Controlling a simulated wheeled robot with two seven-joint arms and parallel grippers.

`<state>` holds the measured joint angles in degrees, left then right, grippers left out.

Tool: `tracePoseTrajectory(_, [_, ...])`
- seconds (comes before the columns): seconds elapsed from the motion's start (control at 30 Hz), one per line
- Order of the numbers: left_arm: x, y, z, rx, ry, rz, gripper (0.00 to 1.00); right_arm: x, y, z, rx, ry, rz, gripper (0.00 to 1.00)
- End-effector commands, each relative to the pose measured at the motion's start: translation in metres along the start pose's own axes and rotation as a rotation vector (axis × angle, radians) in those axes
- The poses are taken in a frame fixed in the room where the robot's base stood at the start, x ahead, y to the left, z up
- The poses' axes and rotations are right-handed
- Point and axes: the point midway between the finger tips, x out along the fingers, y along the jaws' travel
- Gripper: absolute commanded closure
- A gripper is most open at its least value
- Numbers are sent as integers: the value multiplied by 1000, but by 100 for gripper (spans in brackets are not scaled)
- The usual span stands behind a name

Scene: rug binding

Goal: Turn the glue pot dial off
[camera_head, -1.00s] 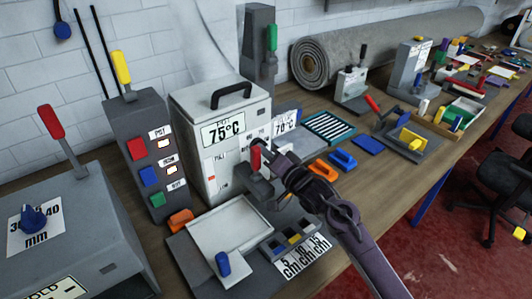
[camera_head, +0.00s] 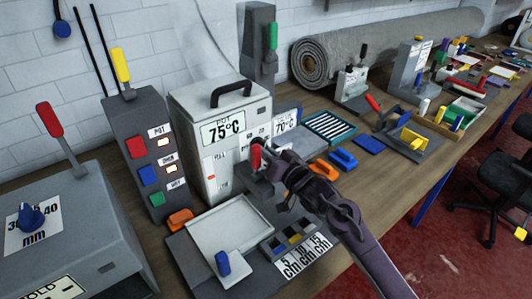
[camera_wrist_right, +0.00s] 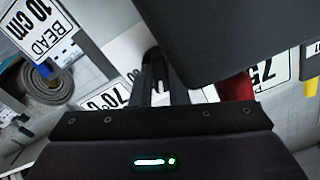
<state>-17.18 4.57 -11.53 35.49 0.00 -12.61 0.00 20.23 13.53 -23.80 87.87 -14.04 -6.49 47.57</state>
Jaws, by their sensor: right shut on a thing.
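The glue pot (camera_head: 235,165) is a pale box with a black top handle and a 75°C sign, standing on the bench in the head view. A scale with small numbers is on its right part, where my right gripper (camera_head: 262,146) reaches in from the lower right. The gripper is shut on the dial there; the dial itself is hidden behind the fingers. In the right wrist view the dark fingers (camera_wrist_right: 165,80) come together at a pale surface, with the 75 sign (camera_wrist_right: 268,72) to the right. My left gripper is not in view.
A red lever (camera_head: 256,158) on a grey block stands close beside the gripper. A switch column (camera_head: 146,160) with red, blue and green buttons is left of the pot. A white tray (camera_head: 225,226) lies in front. An orange block and a blue block (camera_head: 343,158) lie right.

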Motion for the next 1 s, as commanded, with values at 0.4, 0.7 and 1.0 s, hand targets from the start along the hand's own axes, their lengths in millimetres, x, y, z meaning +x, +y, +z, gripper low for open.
tracePoseTrajectory(0.4, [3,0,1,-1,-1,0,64,0,1,2,-111,-3,2,100])
tracePoseTrajectory(0.7, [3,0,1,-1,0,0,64,0,1,2,-114,-3,2,100])
tracePoseTrajectory(1.0, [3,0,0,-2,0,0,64,0,1,1,-113,-2,1,64])
